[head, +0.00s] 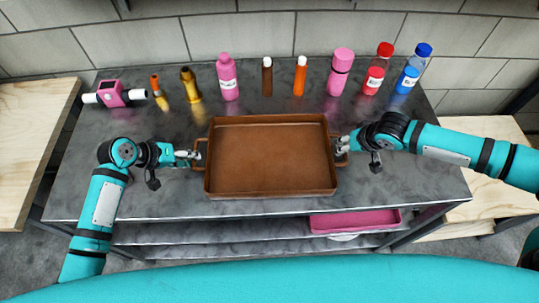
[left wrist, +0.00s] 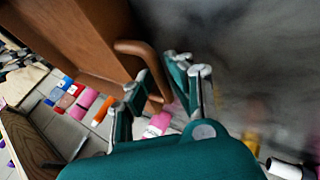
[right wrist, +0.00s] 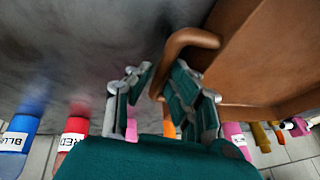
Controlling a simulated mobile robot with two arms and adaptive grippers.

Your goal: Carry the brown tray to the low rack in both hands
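The brown tray (head: 270,187) is empty and shallow, with a loop handle at each short end. It appears level over the front middle of the grey table; I cannot tell whether it touches the top. My right gripper (head: 343,148) is at the right handle, fingers on both sides of that bar (right wrist: 164,72). The fingers partly hide the handles. The low rack is not clearly identifiable; shelves (head: 180,238) show under the table.
On the grey table (head: 400,190), bottles line the back: pink (head: 228,78), brown (head: 267,77), orange (head: 300,77), another pink (head: 340,72), red (head: 373,80) and blue (head: 407,80). A pink fitting (head: 112,94) lies back left. A magenta tray (head: 355,222) sits on the shelf below.

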